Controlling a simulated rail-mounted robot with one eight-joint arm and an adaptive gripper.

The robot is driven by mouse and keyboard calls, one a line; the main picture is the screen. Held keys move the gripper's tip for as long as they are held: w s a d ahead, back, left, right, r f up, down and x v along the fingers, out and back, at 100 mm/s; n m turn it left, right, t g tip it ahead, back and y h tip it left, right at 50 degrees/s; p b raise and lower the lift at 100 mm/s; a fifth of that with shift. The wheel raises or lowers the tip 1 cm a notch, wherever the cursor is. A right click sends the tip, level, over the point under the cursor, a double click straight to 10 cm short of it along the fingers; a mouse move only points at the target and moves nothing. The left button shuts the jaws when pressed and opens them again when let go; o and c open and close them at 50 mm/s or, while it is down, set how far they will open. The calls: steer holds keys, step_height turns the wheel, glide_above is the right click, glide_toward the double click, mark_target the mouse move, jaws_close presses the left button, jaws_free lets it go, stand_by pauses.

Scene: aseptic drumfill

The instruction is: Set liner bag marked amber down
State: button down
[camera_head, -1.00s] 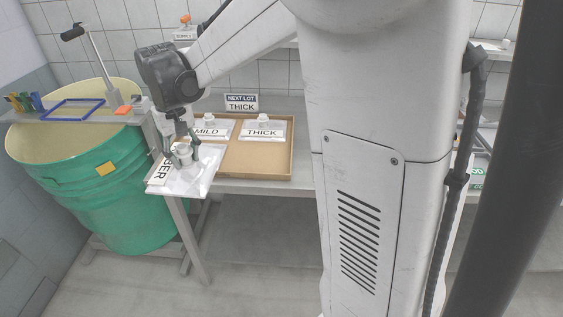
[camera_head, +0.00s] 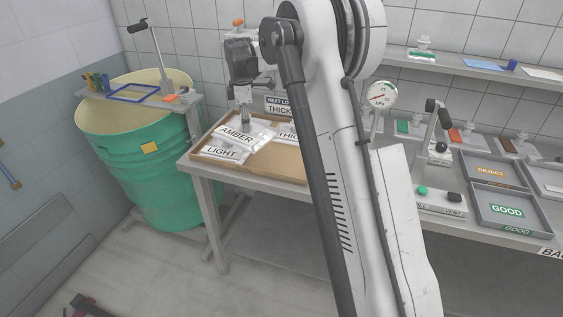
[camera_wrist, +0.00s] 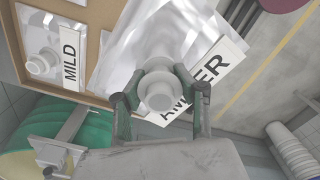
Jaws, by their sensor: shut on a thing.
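The amber liner bag, a clear bag with a white AMBER label (camera_head: 236,135), is over the left part of the shallow brown tray (camera_head: 188,152). My gripper (camera_head: 245,120) is above it. In the wrist view, my gripper (camera_wrist: 160,92) is shut on the bag's white spout (camera_wrist: 158,75), and the fingers partly hide its label (camera_wrist: 215,70). I cannot tell whether the bag touches the tray or the bags in it. A MILD bag (camera_wrist: 45,60) shows in the wrist view.
A NEXT LOT THICK sign (camera_head: 278,105) stands behind the tray. A green drum (camera_head: 150,175) with a shelf across its top stands to the left. Grey GOOD (camera_head: 540,232) and REJECT (camera_head: 519,187) trays and a gauge (camera_head: 381,94) are on the right. My arm hides the tray's right part.

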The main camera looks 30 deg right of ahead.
steer(key=w+d+n, duration=0.1)
steer(key=w+d+f+n, duration=0.1)
steer(key=shift+w+d+f+n, duration=0.2)
steer(key=shift+w+n, duration=0.2)
steer(key=shift+d+f, duration=0.15)
steer(key=shift+d, duration=0.05)
steer(key=s+d+f, duration=0.2)
steer(key=d, duration=0.1)
steer(key=s+d+f, duration=0.2)
steer(key=s, duration=0.1)
steer(key=s+d+f, duration=0.2)
steer(key=d, duration=0.1)
steer(key=shift+s+d+f+p, duration=0.2)
steer(key=shift+d+f+p, duration=0.1)
steer(key=shift+f+p, duration=0.1)
steer(key=shift+f, duration=2)
steer(key=shift+f, duration=0.15)
steer(key=c, duration=1.3)
jaws_free()
